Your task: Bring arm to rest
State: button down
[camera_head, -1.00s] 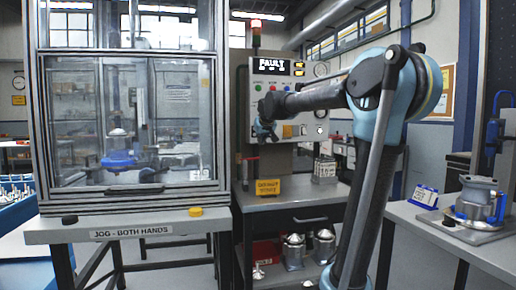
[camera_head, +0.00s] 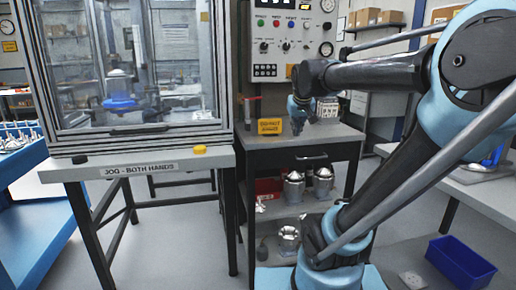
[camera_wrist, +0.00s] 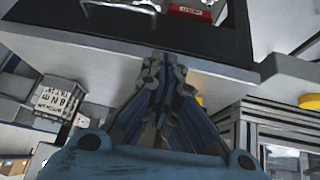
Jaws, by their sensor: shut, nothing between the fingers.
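My blue and black arm reaches in from the right in the head view. In the wrist view the two dark fingers of my gripper (camera_wrist: 166,62) come together at the tips. Nothing shows between them. Whether the fingertips touch the cart top cannot be told.
A glass-walled press (camera_head: 140,128) stands at left on a bench with a yellow button (camera_head: 199,150). A control panel (camera_head: 290,38) is behind the gripper. Metal housings (camera_head: 294,188) sit on the cart's shelf.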

jog(key=s+d+f+g, duration=0.2)
jog(key=s+f, duration=0.9)
jog(key=s+d+f+m+g, duration=0.1)
jog(key=s+d+f+g, duration=0.1)
jog(key=s+f, duration=0.9)
jog(key=shift+s+d+g, duration=0.15)
jog(key=shift+s+g, duration=0.25)
jog(key=shift+s, duration=0.25)
jog(key=shift+f, duration=0.1)
jog(key=shift+w+f, duration=0.2)
jog(key=shift+w, duration=0.3)
jog(key=c, duration=2.4)
grip_release()
